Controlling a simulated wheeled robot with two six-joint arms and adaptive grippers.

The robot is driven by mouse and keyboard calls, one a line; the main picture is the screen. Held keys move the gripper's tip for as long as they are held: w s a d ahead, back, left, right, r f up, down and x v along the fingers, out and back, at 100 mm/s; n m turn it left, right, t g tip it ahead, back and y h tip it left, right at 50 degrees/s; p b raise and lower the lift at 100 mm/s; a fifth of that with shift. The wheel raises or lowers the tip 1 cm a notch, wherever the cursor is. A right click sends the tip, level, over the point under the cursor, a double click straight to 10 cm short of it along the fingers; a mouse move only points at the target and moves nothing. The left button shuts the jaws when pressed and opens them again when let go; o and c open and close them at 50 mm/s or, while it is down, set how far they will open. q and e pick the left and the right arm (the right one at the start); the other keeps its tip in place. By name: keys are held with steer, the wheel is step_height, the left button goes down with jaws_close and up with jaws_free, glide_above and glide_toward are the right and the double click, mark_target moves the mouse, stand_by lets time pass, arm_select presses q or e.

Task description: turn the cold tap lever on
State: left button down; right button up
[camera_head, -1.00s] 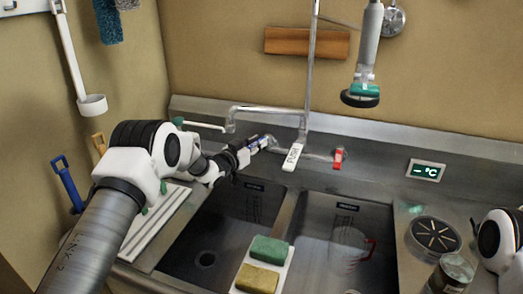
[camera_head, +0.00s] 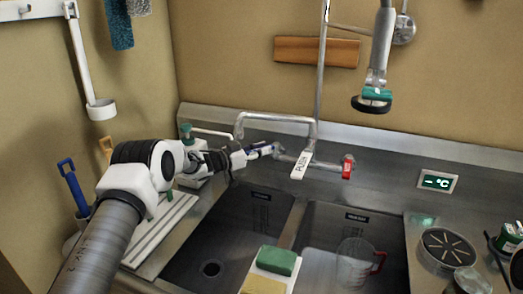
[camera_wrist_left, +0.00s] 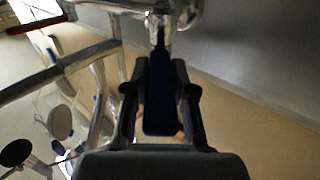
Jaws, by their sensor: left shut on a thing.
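My left gripper (camera_head: 254,152) reaches in from the left to the tap at the back of the sink. It is shut on the cold tap lever, whose dark blue body (camera_wrist_left: 160,108) lies between the two fingers in the left wrist view. In the head view the fingers mostly hide this lever. The chrome tap body (camera_head: 284,157) runs to the right, with a white PUSH lever (camera_head: 302,165) in the middle and a red lever (camera_head: 347,167) at its right end. My right gripper is not in view.
A bent chrome spout (camera_head: 277,117) arches above the tap, close to my left gripper. A hanging sprayer (camera_head: 373,97) is at the upper right. A clear jug (camera_head: 354,262) stands in the right basin. A green sponge (camera_head: 277,261) lies between the basins.

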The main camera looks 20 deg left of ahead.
arm_select(q)
steer(key=c, duration=1.1)
jaws_free()
steer(key=shift+o, duration=0.7)
steer(key=shift+w, duration=0.1)
